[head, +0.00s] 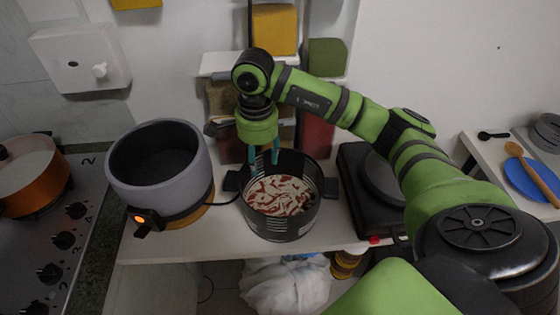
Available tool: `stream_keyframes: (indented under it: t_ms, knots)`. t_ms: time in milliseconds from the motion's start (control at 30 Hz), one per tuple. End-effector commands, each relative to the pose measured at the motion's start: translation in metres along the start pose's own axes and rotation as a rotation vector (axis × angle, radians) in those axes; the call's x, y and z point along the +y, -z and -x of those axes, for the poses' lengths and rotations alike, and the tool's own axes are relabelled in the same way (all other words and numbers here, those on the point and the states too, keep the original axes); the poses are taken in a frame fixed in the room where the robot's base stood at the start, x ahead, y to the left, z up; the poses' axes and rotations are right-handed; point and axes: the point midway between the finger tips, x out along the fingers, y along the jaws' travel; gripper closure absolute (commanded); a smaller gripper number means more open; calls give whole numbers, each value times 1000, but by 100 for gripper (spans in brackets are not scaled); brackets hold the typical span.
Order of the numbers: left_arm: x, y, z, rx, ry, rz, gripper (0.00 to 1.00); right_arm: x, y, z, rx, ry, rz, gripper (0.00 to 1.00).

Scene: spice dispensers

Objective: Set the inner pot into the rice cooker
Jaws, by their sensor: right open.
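The rice cooker (165,192) is a grey round body with an open, dark, empty-looking inside and a lit orange switch on its front. It stands on the left of the white counter. The inner pot (280,230) is a dark pot with side handles, standing on the counter to the right of the cooker. It holds pale and reddish-brown contents. My right gripper (264,158) has teal fingers pointing down at the back left rim of the pot. It is open. Whether the fingers touch the rim I cannot tell. My left gripper is not in view.
A stove with black knobs (50,272) and an orange pan (35,185) lies at the left. A black appliance (365,200) stands right of the pot. Shelves with coloured boxes (274,30) are on the wall behind. A cable runs between cooker and pot.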

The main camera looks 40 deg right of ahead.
Motion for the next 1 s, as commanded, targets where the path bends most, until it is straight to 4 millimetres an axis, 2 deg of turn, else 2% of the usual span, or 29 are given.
stream_keyframes:
  t_ms: [333,500,767,800,867,900,1000]
  knots:
    - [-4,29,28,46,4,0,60,-6,0,-39,-2,-7,-1,51]
    - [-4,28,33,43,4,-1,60,-7,0,-62,0,-3,0,51]
    - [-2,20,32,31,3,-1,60,-8,1,-66,0,0,1,51]
    - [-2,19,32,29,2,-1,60,-8,1,-66,0,0,1,59]
    - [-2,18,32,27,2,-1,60,-8,1,-66,0,0,1,83]
    - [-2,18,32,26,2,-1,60,-8,1,-66,0,0,1,99]
    - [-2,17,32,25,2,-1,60,-8,1,-66,0,0,0,100]
